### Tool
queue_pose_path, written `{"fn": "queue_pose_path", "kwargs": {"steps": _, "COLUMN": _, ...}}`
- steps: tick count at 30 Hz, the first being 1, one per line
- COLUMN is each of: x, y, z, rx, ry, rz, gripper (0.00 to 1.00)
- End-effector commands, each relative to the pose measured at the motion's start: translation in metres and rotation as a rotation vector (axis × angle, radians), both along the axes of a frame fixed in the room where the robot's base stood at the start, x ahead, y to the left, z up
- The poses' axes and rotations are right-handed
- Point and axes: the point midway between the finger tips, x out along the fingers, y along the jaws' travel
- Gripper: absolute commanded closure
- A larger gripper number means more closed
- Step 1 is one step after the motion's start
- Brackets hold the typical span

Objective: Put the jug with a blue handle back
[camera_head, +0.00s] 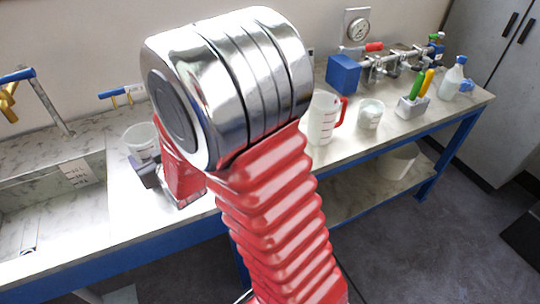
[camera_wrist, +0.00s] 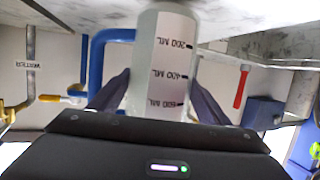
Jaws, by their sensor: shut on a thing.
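The jug with a blue handle (camera_wrist: 165,60) is a pale, translucent measuring jug with printed ML marks, large in the wrist view. Its blue handle (camera_wrist: 97,70) is on the left there. My gripper (camera_wrist: 160,98) has its dark fingers on both sides of the jug body and is shut on it. The wrist view looks inverted, with the marble surface at the top, close to the jug's end; I cannot tell if they touch. In the head view a clear vessel, apparently this jug (camera_head: 139,138), shows beside my gripper (camera_head: 146,168), partly hidden by my arm.
A red-handled jug (camera_head: 322,118), a small tub (camera_head: 370,114), a holder with green and yellow handles (camera_head: 411,106) and a bottle (camera_head: 453,78) stand on the right counter. Blue-ended piping (camera_head: 343,75) lies behind. A sink (camera_head: 60,205) is at left. Counter between sink and jugs is partly hidden.

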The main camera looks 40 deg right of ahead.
Motion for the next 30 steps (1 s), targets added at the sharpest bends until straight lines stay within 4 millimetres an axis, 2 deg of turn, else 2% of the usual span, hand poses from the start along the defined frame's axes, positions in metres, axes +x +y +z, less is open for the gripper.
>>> {"fn": "queue_pose_path", "kwargs": {"steps": 5, "x": 0.002, "y": -0.015, "z": 0.008, "rx": 0.001, "ry": -0.005, "rz": -0.004, "gripper": 0.60}}
{"fn": "queue_pose_path", "kwargs": {"steps": 8, "x": 0.002, "y": -0.033, "z": 0.017, "rx": -0.001, "ry": -0.006, "rz": -0.009, "gripper": 0.60}}
{"fn": "queue_pose_path", "kwargs": {"steps": 14, "x": -0.003, "y": -0.082, "z": 0.036, "rx": -0.002, "ry": -0.006, "rz": -0.020, "gripper": 0.60}}
{"fn": "queue_pose_path", "kwargs": {"steps": 20, "x": -0.015, "y": -0.131, "z": 0.052, "rx": -0.003, "ry": -0.005, "rz": -0.029, "gripper": 0.60}}
{"fn": "queue_pose_path", "kwargs": {"steps": 30, "x": -0.053, "y": -0.208, "z": 0.072, "rx": -0.003, "ry": -0.004, "rz": -0.044, "gripper": 0.60}}
